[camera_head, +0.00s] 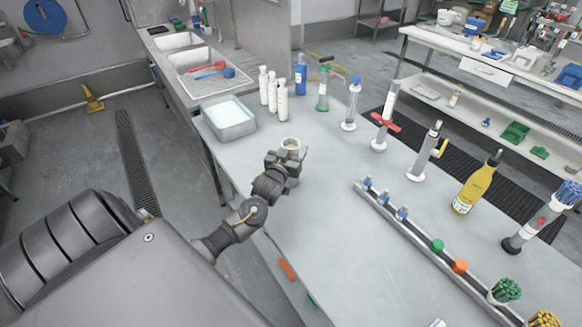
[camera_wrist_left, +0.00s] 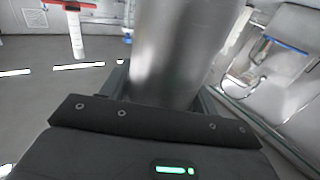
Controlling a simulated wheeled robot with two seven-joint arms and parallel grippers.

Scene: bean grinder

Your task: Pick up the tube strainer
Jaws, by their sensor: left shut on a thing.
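My left gripper (camera_head: 284,162) is over the near-left part of the table, shut around an upright tube-shaped thing, which I take to be the tube strainer (camera_head: 290,144). Only its pale round top shows in the head view; my gripper hides the rest. In the left wrist view, the strainer (camera_wrist_left: 178,50) is a smooth silver cylinder between the fingers, running out of the top of the picture. I cannot tell whether its base touches the table. My right gripper is not in view.
The grey table (camera_head: 320,215) is clear in front of my gripper. A grey tub (camera_head: 229,118) and white bottles (camera_head: 272,90) stand behind it. A tool with a red handle (camera_head: 383,123) stands to the right. A rail (camera_head: 420,240) with coloured pieces runs along the right side.

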